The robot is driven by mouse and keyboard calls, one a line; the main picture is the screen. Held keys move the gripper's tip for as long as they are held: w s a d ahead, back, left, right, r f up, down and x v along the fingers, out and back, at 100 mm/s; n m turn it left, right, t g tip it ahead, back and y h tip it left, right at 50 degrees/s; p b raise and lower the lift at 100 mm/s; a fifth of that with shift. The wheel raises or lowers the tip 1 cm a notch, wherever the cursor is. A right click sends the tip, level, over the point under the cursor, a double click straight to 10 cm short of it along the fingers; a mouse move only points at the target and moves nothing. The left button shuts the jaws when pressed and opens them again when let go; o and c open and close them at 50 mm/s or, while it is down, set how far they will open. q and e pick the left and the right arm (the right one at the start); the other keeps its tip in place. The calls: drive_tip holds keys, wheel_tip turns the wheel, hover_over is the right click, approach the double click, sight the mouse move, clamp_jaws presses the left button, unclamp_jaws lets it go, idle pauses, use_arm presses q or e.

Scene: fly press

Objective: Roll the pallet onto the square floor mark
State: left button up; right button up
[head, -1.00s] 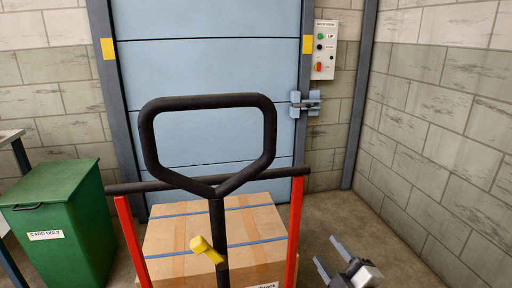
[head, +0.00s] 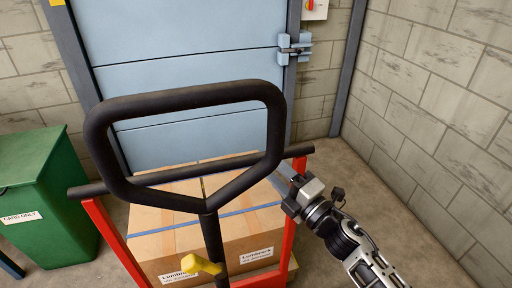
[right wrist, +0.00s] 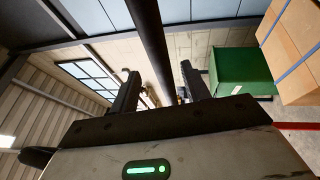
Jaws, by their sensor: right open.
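A pallet truck with a black loop handle (head: 187,97) and red uprights (head: 115,240) stands in front of me. Strapped cartons (head: 225,236) sit behind the handle; the pallet under them is mostly hidden. My right gripper (head: 283,178) is at the lower right side of the loop. In the right wrist view, my right gripper (right wrist: 160,85) is open, with a dark bar (right wrist: 150,35) running between its fingers; I cannot tell if they touch it. The cartons (right wrist: 290,50) show there too. My left gripper and the square floor mark are not in view.
A blue shutter door (head: 190,50) is behind the load, with a latch (head: 294,50) on its right post. A green bin (head: 45,195) stands at the left. A block wall (head: 440,90) bounds the right; bare floor (head: 350,185) lies before it.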

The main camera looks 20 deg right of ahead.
drive_tip(key=x, duration=0.7)
drive_tip(key=shift+w+p, duration=0.15)
drive_tip(key=shift+p, duration=0.25)
clamp_jaws()
